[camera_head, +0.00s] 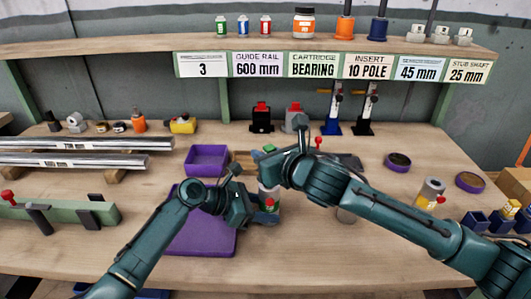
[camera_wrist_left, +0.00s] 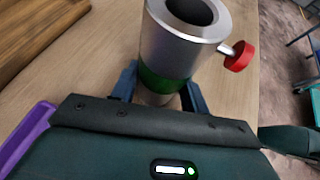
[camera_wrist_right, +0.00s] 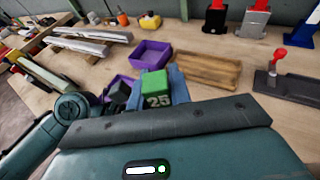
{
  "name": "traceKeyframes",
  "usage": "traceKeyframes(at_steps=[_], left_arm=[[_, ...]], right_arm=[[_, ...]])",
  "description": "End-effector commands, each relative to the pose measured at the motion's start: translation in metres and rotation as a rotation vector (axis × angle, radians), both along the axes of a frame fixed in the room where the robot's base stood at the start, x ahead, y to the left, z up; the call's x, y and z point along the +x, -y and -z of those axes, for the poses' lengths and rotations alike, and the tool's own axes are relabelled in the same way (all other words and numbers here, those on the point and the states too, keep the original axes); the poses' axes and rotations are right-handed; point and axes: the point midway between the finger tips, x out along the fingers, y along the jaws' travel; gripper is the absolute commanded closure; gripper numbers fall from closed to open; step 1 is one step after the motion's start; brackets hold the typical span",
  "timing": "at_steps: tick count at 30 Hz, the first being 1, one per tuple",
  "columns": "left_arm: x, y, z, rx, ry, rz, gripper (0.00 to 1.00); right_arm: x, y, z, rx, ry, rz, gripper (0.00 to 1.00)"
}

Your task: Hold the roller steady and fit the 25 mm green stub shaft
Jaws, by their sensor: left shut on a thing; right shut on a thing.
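The roller (camera_wrist_left: 168,48) is a silver cylinder with a green band and a red knob on its side. In the left wrist view my left gripper (camera_wrist_left: 160,92) is shut around it, and its dark, open bore faces up. In the head view the roller (camera_head: 268,194) is partly hidden by my grippers. The green stub shaft (camera_wrist_right: 155,86), marked 25, is held in my right gripper (camera_wrist_right: 160,90). In the head view my right gripper (camera_head: 270,163) is above and close to the roller, with a bit of the green shaft (camera_head: 269,148) showing. The shaft's lower end is hidden.
A purple mat (camera_head: 195,240) and a purple tray (camera_head: 206,158) lie left of the grippers. A wooden tray (camera_wrist_right: 205,68) is behind. Rails (camera_head: 85,158) lie at left; blue bins (camera_head: 478,220) stand at right. The front middle of the bench is clear.

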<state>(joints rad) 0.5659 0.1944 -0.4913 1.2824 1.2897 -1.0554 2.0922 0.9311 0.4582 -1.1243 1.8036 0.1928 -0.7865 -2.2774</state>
Motion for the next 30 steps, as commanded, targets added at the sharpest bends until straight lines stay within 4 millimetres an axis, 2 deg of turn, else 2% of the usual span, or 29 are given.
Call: traceKeyframes(at_steps=[30], left_arm=[[0.000,0.000,0.000,0.000,0.000,-0.001,0.68]], right_arm=[[0.000,0.000,0.025,0.000,0.001,0.000,1.00]])
